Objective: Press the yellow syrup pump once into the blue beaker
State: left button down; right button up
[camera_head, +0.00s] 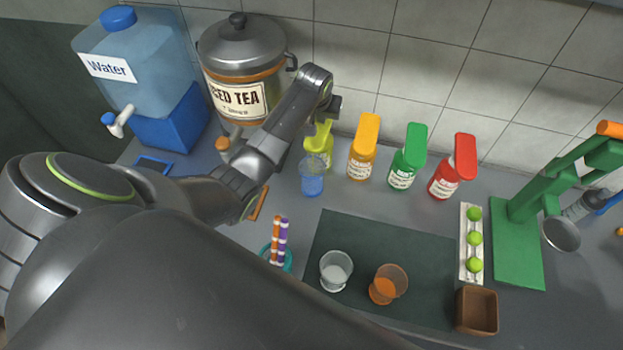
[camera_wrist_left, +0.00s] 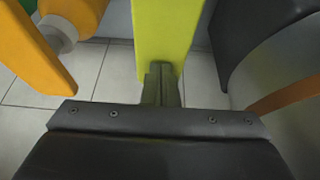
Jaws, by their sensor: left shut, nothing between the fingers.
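The yellow syrup pump (camera_head: 319,138), lime yellow, stands on the counter by the back wall. The blue beaker (camera_head: 312,180) stands upright directly in front of it, below its spout side. My left gripper (camera_head: 329,112) is just above the yellow pump's head, pointing down, with its arm reaching over from the left. In the left wrist view the shut, empty fingers (camera_wrist_left: 162,84) overlap the yellow pump head (camera_wrist_left: 165,30); I cannot tell whether they touch it. Part of the yellow bottle is hidden behind the beaker. My right gripper is not in view.
An orange pump bottle (camera_head: 363,150), a green one (camera_head: 407,158) and a red one (camera_head: 454,168) stand to the right. The iced tea dispenser (camera_head: 240,60) is close on the left. Two cups stand on a dark mat (camera_head: 425,250) in front.

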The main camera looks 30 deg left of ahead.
pick_arm(q)
jog(key=shift+s+f, duration=0.1)
jog(key=shift+f, duration=0.05)
jog(key=shift+r+p, duration=1.15)
jog(key=shift+p, duration=0.2)
jog(key=shift+r, duration=0.95)
jog(key=shift+r, duration=3.05)
